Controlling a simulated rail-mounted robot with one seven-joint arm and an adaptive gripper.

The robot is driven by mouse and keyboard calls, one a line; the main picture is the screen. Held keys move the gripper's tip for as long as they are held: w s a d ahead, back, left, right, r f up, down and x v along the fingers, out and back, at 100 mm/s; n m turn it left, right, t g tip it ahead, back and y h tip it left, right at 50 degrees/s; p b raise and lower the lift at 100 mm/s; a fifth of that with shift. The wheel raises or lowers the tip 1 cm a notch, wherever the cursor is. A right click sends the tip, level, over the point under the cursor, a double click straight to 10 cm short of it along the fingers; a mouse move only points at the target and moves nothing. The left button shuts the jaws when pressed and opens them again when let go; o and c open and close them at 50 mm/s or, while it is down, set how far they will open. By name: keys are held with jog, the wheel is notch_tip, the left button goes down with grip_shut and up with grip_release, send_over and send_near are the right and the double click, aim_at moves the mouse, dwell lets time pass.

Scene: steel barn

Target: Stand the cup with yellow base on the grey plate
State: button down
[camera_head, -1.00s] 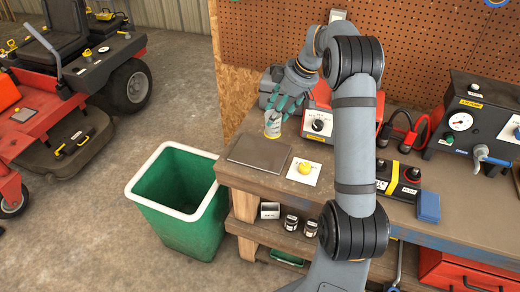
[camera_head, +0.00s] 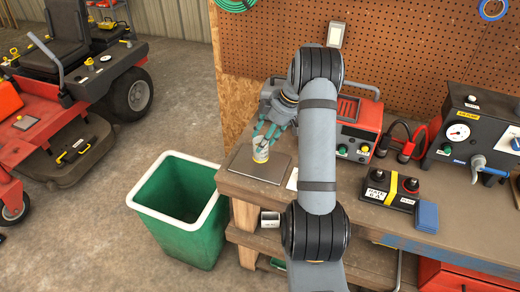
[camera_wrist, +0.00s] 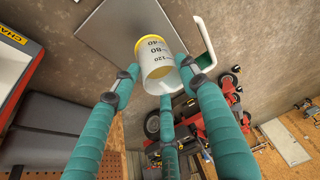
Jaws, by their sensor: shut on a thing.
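The cup with yellow base (camera_head: 261,151) is a pale, nearly upright cup with dark markings, over the middle of the grey plate (camera_head: 243,164). In the wrist view the cup (camera_wrist: 157,52) shows its yellow base end toward the grey plate (camera_wrist: 108,28). My gripper (camera_head: 269,130) has teal fingers and is shut around the cup's upper part, from above. In the wrist view my gripper (camera_wrist: 160,80) has its fingertips against the cup's sides. Whether the base touches the plate I cannot tell.
The plate lies at the left end of the workbench (camera_head: 345,220). A green bin (camera_head: 175,235) stands on the floor left of it. A red device (camera_head: 358,125), a black and yellow box (camera_head: 388,192) and a blue block (camera_head: 427,216) are to the right. A white card (camera_head: 293,178) is partly hidden by my arm.

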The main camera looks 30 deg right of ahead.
jog(key=shift+a+f, duration=0.45)
jog(key=shift+a, duration=0.2)
jog(key=shift+f+p, duration=0.85)
jog(key=shift+f, duration=1.15)
jog(key=shift+f, duration=0.1)
jog(key=c, duration=1)
grip_release()
jog(key=shift+o, duration=0.3)
jog(key=b+v, duration=0.2)
jog(key=v, duration=1)
